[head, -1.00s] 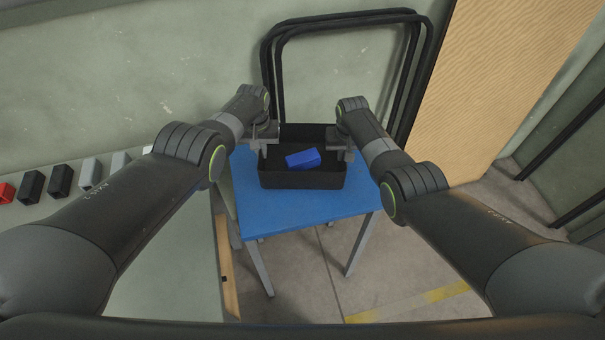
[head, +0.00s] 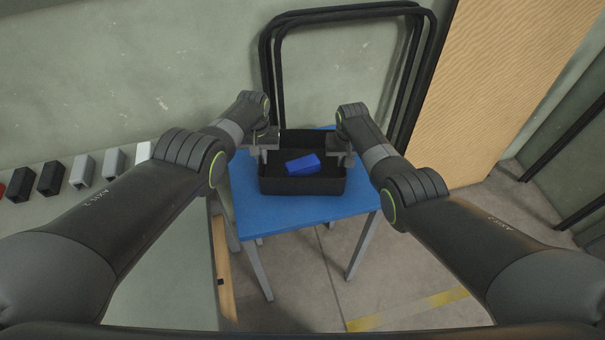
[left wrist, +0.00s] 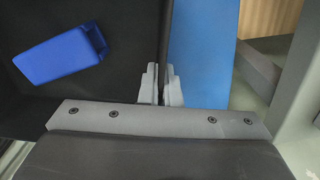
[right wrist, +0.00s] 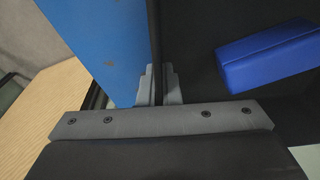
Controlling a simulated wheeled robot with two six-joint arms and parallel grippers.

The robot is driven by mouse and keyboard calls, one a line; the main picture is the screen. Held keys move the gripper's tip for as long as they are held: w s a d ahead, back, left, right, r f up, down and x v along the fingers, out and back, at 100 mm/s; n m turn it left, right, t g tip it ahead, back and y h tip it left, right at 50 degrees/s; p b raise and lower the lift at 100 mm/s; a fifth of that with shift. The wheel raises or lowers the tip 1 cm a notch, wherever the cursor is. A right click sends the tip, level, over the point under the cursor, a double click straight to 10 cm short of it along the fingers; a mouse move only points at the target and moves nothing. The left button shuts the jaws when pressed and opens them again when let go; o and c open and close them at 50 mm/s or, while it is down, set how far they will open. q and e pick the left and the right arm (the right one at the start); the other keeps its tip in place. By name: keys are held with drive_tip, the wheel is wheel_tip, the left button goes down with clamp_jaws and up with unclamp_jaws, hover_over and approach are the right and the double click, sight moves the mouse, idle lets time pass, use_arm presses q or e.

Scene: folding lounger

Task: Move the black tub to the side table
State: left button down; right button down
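The black tub (head: 300,186) is upright over the blue side table (head: 290,212), inside its edges. I cannot tell whether its base touches the tabletop. A blue block (head: 302,164) lies inside the tub. It also shows in the left wrist view (left wrist: 60,56) and the right wrist view (right wrist: 268,56). My left gripper (head: 263,156) is shut on the tub's left wall, with one finger on each side of it. My right gripper (head: 343,158) is shut on the right wall in the same way.
A black tubular folding frame (head: 268,70) leans on the wall behind the table. A wooden panel (head: 480,90) stands to its right. A pale counter (head: 160,260) at left holds several small blocks, including a black one (head: 50,179). The floor right of the table is clear.

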use_arm(q)
drive_tip(key=c, duration=1.6)
unclamp_jaws()
drive_tip(key=shift+a+f, duration=0.15)
drive_tip(key=shift+c, duration=0.2)
use_arm(e)
drive_tip(key=c, duration=1.6)
unclamp_jaws()
drive_tip(key=shift+f, duration=0.1)
use_arm(q)
drive_tip(key=shift+w+r, duration=0.1)
drive_tip(key=shift+r, duration=1.5)
wheel_tip(320, 180, up, 9)
drive_tip(key=shift+f, duration=0.1)
use_arm(e)
drive_tip(key=shift+s+r, duration=0.25)
drive_tip(key=shift+r, duration=1.75)
drive_tip(key=shift+s+r, duration=0.25)
drive_tip(key=shift+r, duration=1.7)
drive_tip(key=shift+s+r, duration=0.25)
drive_tip(key=shift+r, duration=1.75)
